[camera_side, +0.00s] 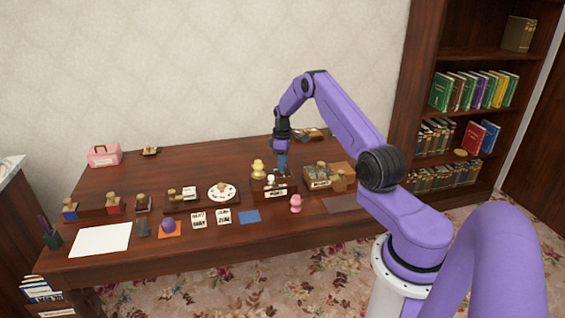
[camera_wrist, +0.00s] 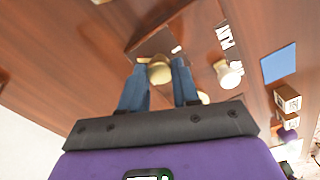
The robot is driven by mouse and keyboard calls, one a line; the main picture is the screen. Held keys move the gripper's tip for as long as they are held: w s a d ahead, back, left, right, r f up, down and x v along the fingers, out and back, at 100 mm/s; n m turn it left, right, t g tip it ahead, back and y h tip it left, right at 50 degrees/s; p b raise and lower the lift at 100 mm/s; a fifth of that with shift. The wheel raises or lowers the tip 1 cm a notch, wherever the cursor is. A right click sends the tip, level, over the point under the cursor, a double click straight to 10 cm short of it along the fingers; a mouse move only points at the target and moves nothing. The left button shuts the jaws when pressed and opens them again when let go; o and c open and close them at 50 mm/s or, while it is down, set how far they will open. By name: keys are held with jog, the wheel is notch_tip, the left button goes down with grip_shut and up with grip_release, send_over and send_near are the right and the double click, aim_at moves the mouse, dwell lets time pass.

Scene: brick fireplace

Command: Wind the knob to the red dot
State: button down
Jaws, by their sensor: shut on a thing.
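My gripper (camera_side: 281,170) points down over a dark wooden box (camera_side: 283,193) with a white front label, near the middle of the desk. In the wrist view, my gripper's blue fingers (camera_wrist: 162,66) are on either side of a round brass knob (camera_wrist: 158,71) and shut on it. The knob sits at a metal plate (camera_wrist: 160,42) on the box. In the side view the fingers hide the knob. I cannot make out a red dot or the knob's pointing direction in either view.
A cream-topped knob (camera_wrist: 228,75) stands close by on the box. A wooden crate (camera_side: 328,176) stands to the right. A blue sheet (camera_side: 249,216) lies front left. The desk's back left is mostly clear.

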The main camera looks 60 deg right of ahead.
jog(key=c, duration=0.8)
grip_release()
notch_tip(320, 180, up, 17)
jog(key=shift+r, duration=0.2)
